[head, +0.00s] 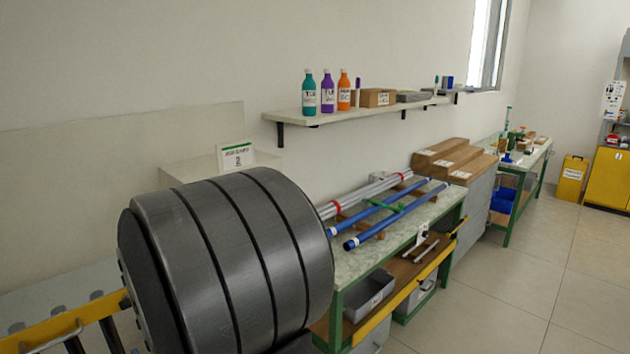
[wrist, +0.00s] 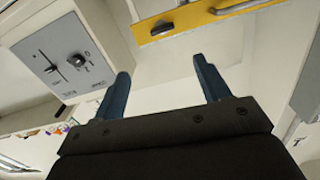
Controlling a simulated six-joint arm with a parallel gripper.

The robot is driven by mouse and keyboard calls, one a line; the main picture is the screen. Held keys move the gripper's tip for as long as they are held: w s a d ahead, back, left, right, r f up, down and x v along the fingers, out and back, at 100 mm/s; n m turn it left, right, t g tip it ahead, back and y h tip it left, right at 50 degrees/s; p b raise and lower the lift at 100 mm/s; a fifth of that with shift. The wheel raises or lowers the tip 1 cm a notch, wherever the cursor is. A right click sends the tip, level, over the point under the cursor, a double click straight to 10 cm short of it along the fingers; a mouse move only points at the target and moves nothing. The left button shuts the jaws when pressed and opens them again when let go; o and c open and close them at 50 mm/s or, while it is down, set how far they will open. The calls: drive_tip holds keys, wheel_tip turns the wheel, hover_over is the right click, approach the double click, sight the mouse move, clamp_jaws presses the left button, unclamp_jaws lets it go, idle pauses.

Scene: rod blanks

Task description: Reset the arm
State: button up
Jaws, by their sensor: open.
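In the wrist view my gripper (wrist: 161,75) shows two dark blue fingers spread wide apart. It is open, with nothing between the fingers. The gripper points at pale surfaces, and no rod shows near it. My gripper is not visible in the head view, where a dark grey part of my arm covers the lower left. Blue rods (head: 385,224) and grey rods (head: 365,194) with red bands lie on the green-framed bench (head: 420,215), partly hidden by my arm.
A wall shelf (head: 350,114) holds bottles (head: 327,92) and boxes. Long brown boxes (head: 452,158) stand beyond the bench, then another green-framed bench (head: 525,163). A yellow cabinet (head: 608,180) stands far right. The floor at right is clear. The wrist view shows a control panel (wrist: 66,62).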

drive_tip(key=w+a+r+g+h, duration=0.4)
drive_tip(key=w+a+r+h, duration=0.1)
drive_tip(key=w+a+r, duration=0.1)
drive_tip(key=shift+w+a+r, duration=0.25)
drive_tip(key=shift+w+r, duration=0.65)
drive_tip(key=shift+w, duration=0.2)
idle(0.3)
idle(1.3)
